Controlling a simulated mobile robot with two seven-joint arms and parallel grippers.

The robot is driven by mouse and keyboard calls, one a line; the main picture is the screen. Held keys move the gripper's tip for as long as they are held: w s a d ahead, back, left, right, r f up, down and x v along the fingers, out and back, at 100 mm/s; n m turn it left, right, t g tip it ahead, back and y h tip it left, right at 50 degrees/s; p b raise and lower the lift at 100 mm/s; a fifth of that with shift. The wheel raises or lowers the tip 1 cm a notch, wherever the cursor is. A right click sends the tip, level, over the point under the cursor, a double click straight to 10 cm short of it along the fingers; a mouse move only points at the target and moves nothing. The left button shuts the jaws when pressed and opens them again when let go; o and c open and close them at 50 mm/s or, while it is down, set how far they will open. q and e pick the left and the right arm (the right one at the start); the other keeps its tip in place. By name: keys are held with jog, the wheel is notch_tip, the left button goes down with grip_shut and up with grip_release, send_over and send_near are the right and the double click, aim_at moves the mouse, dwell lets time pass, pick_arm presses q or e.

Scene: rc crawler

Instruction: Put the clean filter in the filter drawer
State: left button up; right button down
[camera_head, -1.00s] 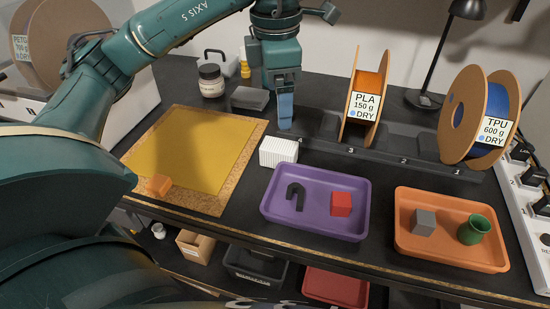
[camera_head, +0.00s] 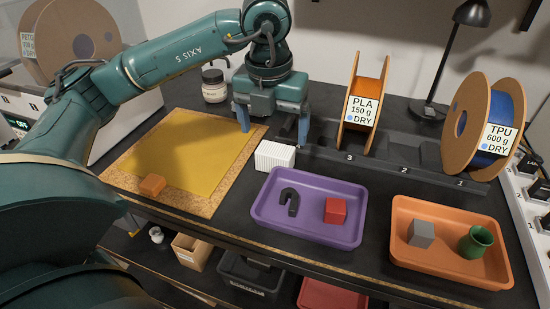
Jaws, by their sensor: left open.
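The clean filter, a white pleated block (camera_head: 275,156), stands on the black bench between the yellow mat and the purple tray. My left gripper (camera_head: 273,125) is open and empty above and behind the filter, its two blue-grey fingers spread wide and pointing down. The fingers look apart from the filter. I cannot make out a filter drawer. My right gripper is out of view.
A purple tray (camera_head: 262,215) holds a black hook shape and a red cube. An orange tray (camera_head: 405,262) holds a grey cube and a green vase. Spools (camera_head: 355,108) stand behind. A yellow mat (camera_head: 190,155) with an orange block lies left.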

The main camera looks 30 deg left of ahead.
aim_at(275, 149)
pick_arm(q)
jog(key=shift+w+f+p, duration=0.15)
jog(key=shift+f, duration=1.4)
jog(key=shift+w+f+p, duration=0.1)
jog(key=shift+f+p, duration=0.05)
jog(key=shift+f, duration=1.35)
jog(key=shift+c, duration=0.3)
